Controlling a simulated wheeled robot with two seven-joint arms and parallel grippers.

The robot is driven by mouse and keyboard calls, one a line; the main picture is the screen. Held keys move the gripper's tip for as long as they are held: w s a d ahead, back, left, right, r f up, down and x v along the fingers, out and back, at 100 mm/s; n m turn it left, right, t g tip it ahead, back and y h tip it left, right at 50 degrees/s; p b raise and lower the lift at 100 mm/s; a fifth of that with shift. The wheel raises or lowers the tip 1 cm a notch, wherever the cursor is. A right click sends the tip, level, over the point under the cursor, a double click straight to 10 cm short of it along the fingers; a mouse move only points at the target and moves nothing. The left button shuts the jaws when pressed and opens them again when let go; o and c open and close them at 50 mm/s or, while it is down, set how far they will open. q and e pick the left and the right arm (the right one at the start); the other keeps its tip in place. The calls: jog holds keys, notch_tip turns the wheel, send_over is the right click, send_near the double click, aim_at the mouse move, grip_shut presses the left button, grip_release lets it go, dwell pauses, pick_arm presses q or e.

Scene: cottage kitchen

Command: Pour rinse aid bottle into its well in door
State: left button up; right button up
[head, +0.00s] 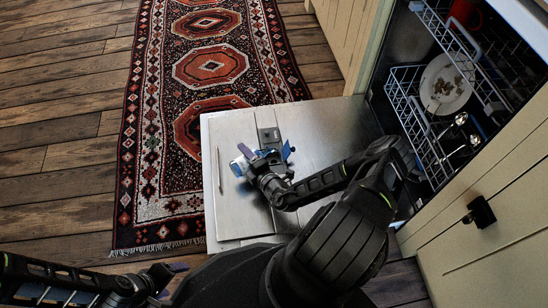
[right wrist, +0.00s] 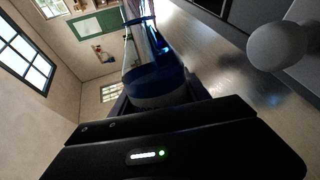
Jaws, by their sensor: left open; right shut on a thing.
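The rinse aid bottle (right wrist: 157,82), white and dark blue, is held in my right gripper (head: 258,158). In the right wrist view it stretches away from the jaws, and its far end is unclear. In the head view the gripper and bottle are over the open dishwasher door (head: 240,208), and the gripper hides most of the bottle. A grey strip (head: 268,136) on the door's inner face shows beside the gripper; I cannot make out the well or whether anything flows. My left gripper (head: 172,281) is open and empty at the lower left, over the floor.
The dishwasher's racks (head: 415,120) hold a speckled plate (head: 445,86) and other dishes, right of the door. A patterned rug (head: 160,150) lies left of the door on the wood floor. A cabinet front with a dark knob (head: 480,212) stands at the right.

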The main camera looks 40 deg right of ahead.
jog(key=shift+s+a, duration=0.1)
jog(key=shift+a, duration=0.5)
jog(key=shift+a, duration=0.1)
jog(key=shift+a, duration=0.15)
dwell(1.6)
notch_tip(320, 180, up, 2)
jog(key=shift+a+n+p, duration=0.1)
jog(key=shift+n+p, duration=0.4)
jog(key=shift+p, duration=0.55)
jog(key=shift+f+n+h, duration=0.1)
jog(key=shift+n+h, duration=0.4)
jog(key=shift+n, duration=0.1)
jog(key=shift+d+f+n, duration=0.1)
jog(key=shift+d+n, duration=0.1)
jog(key=shift+n, duration=0.2)
